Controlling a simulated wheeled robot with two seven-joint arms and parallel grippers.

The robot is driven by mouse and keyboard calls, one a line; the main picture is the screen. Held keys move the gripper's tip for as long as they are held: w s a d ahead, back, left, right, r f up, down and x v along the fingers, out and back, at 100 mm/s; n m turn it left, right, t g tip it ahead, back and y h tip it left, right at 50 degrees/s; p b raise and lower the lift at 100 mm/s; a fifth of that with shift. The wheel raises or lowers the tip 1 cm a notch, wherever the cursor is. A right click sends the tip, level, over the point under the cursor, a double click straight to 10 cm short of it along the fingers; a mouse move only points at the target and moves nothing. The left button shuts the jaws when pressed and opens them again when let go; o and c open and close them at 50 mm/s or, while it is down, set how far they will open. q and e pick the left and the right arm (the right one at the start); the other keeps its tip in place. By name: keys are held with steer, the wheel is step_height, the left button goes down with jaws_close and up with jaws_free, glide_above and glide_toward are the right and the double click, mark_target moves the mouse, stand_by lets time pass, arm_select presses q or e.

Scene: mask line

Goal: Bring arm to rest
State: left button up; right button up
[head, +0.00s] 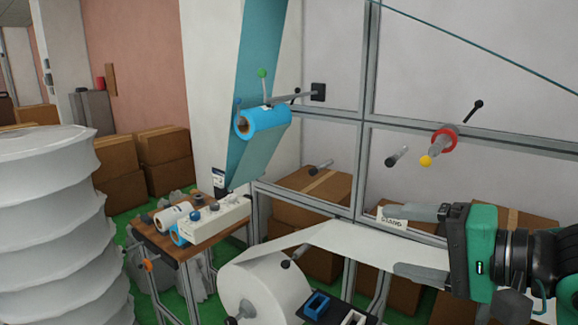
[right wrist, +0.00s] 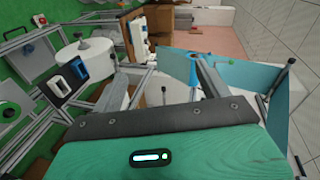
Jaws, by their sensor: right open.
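My right gripper (head: 416,242) comes in from the right in the head view, with a green body and two grey fingers held wide apart. Nothing is between the fingers. It is in front of the machine frame, above and right of the large white roll (head: 262,290), whose white web passes behind it. In the right wrist view the two fingers (right wrist: 165,85) are also spread and empty. My left gripper is not in view.
A blue roll (head: 266,119) with a teal web hangs on the metal frame (head: 364,120). A spindle with a red ring (head: 443,139) sticks out above my right gripper. A wooden table (head: 190,240) holds a white device. A stack of white material (head: 55,225) fills the left.

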step_height(320, 180, down, 29)
steer(key=d+n+g+h, duration=0.1)
steer(key=d+n+h, duration=0.2)
steer(key=h, duration=0.3)
steer(key=s+d+f+n+g+h, duration=0.2)
steer(key=s+f+n+g+h, duration=0.1)
steer(key=s+f, duration=0.6)
steer(key=s+d+f+n+g+h, duration=0.2)
steer(key=s+f+n+g, duration=0.1)
steer(key=s+f, duration=0.65)
step_height(320, 180, down, 30)
steer(key=s+d+f+g, duration=0.2)
steer(key=s+d+f, duration=0.1)
steer(key=s+f, duration=1.5)
step_height(320, 180, down, 2)
steer(key=shift+s+f, duration=0.2)
steer(key=shift+s, duration=0.05)
